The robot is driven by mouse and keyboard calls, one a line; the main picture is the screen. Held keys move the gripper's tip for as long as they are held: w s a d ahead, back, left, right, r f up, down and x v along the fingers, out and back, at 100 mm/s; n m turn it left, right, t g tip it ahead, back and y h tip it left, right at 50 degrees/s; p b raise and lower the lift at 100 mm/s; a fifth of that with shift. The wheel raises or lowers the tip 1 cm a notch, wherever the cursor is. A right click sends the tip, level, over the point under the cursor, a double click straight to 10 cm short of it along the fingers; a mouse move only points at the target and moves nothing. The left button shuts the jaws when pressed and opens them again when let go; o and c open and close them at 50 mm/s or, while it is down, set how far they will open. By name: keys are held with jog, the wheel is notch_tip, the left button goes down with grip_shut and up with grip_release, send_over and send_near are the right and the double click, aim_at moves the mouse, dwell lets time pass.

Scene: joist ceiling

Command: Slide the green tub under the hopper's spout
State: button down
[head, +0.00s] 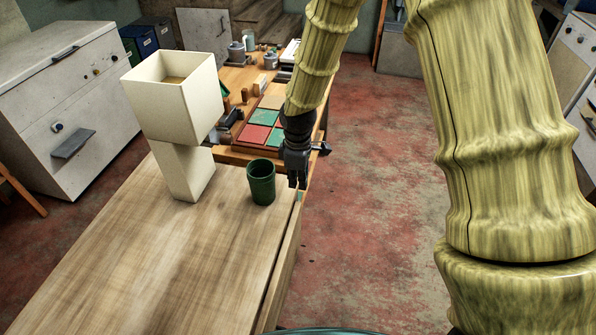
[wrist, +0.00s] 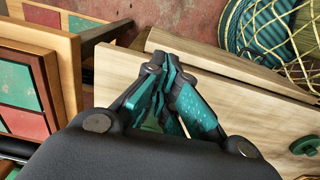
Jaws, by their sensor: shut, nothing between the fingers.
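The green tub (head: 261,185) stands upright on the wooden table near its right edge in the head view. The cream hopper (head: 170,100) is a square open-topped box on a narrow cream stand, to the left of the tub. Its spout is not visible from here. My gripper (head: 297,184) points down just right of the tub, by the table's right edge; I cannot tell if it touches the tub. In the wrist view my gripper's teal fingers (wrist: 171,92) are shut together with nothing held. I cannot make out the tub clearly there.
The wooden table (head: 150,260) is bare in front of the tub and hopper. Behind stands a second bench with red and green panels (head: 262,130) and several small items. A white cabinet (head: 70,110) is at left. Red floor (head: 360,200) is open at right.

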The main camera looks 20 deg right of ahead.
aim_at(262, 184)
notch_tip(262, 184, down, 4)
jog(key=shift+f+p, duration=0.1)
jog(key=shift+p, duration=0.25)
jog(key=shift+w+a+p, duration=0.4)
jog(key=shift+w+a, duration=0.3)
jog(key=shift+a, duration=0.3)
jog(key=shift+w+a, duration=0.4)
jog(key=shift+a, duration=0.25)
